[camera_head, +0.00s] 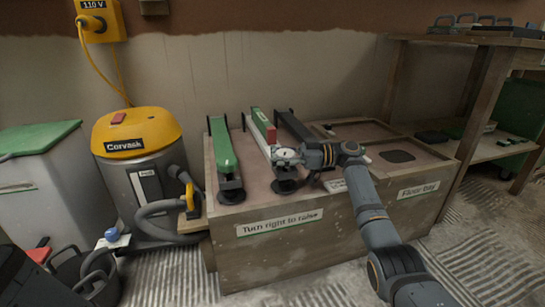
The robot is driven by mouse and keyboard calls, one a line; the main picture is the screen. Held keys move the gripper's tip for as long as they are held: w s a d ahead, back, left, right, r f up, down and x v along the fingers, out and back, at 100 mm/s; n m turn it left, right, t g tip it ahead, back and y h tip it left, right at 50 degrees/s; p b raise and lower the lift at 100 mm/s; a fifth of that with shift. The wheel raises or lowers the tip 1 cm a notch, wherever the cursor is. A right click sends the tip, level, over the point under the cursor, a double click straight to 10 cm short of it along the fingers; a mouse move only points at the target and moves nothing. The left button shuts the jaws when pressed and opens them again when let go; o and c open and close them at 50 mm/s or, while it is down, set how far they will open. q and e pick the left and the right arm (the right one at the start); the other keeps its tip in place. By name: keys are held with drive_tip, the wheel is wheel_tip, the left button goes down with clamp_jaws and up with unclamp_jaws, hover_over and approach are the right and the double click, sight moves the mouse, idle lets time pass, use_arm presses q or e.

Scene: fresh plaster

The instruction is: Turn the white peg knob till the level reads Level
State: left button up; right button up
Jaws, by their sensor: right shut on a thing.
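The white peg knob (285,155) sits near the front end of the white rail (262,126), above a dark round foot. My right gripper (297,156) comes in from the right and is shut on the white knob, hiding part of it. A red and green block (265,127) is on the white rail; no level reading can be made out. A green rail (221,147) lies to its left and a dark rail (295,125) to its right. My left gripper is not in view.
The rails stand on a wooden crate (290,245) labelled "Turn right to raise". A yellow and grey vacuum (140,165) with a hose stands left of it. A wooden shelf (470,140) stands right. Shallow trays with a dark patch fill the crate's right side.

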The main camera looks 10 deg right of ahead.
drive_tip(key=o, duration=1.3)
wheel_tip(320, 180, up, 10)
drive_tip(key=shift+f, duration=0.1)
